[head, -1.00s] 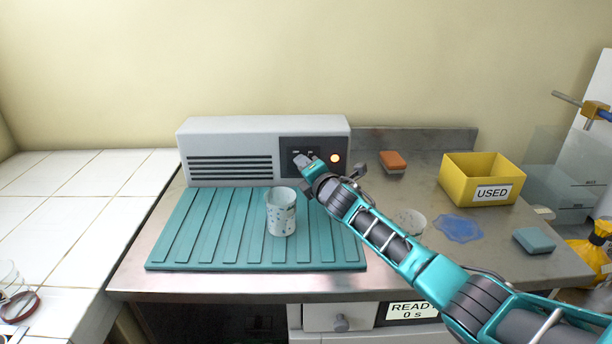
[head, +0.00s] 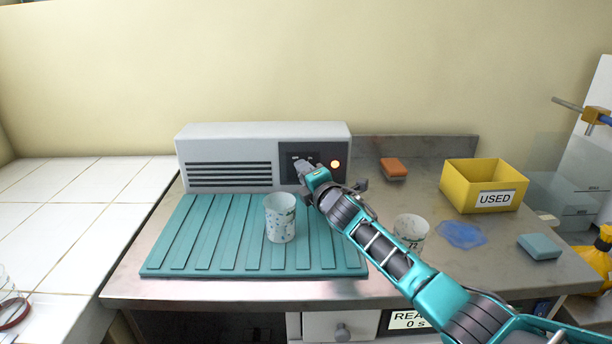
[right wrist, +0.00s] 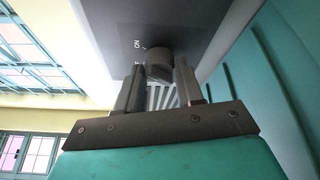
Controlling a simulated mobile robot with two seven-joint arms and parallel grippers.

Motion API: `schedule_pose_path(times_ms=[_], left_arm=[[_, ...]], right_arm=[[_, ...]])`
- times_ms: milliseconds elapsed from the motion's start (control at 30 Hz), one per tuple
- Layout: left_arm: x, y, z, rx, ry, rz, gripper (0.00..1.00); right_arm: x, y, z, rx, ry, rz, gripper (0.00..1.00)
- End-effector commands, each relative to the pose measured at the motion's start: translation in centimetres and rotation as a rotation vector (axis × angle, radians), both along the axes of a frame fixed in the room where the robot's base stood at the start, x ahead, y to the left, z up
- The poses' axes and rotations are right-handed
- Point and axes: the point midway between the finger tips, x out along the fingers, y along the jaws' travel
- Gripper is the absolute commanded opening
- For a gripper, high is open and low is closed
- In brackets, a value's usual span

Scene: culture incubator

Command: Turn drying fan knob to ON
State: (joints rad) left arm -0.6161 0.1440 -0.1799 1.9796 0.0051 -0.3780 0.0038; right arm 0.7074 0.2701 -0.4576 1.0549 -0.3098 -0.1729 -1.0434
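The drying fan is a light grey box (head: 229,137) with dark vent slots, standing behind the teal ribbed mat. Its dark control panel (head: 287,171) carries a glowing orange lamp (head: 335,164). My right gripper (head: 304,168) is at the panel, left of the lamp, and covers the knob in the head view. In the right wrist view, the round grey knob (right wrist: 158,63) sits between the two fingertips of my right gripper (right wrist: 160,70), which appear closed on its sides. The ON label (right wrist: 137,43) shows beside the knob. My left gripper is out of view.
A speckled cup (head: 280,220) stands on the teal mat (head: 190,255), left of my right arm. Another cup (head: 411,229) stands just beyond the forearm. The yellow USED bin (head: 462,190), orange sponge (head: 393,168) and blue-grey block (head: 540,246) lie to the right.

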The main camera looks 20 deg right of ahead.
Motion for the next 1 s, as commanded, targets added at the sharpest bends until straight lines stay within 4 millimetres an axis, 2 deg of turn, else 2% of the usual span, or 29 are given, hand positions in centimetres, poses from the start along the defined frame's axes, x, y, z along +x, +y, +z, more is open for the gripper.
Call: schedule_pose_path(times_ms=[33,200,567,767,1000], left_arm=[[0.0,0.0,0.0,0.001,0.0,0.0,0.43],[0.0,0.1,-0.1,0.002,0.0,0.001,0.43],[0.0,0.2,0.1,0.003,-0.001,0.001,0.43],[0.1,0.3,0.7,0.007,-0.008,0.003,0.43],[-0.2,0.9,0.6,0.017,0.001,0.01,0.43]], right_arm=[[0.0,0.1,0.1,0.0,-0.002,0.001,0.42],[0.0,0.0,0.0,-0.001,0.0,0.0,0.58],[-0.4,-0.1,0.0,-0.002,0.001,-0.001,0.59],[-2.4,-0.4,0.2,-0.003,0.002,0.0,0.59],[-6.2,-0.8,0.3,-0.002,0.002,0.0,0.59]])
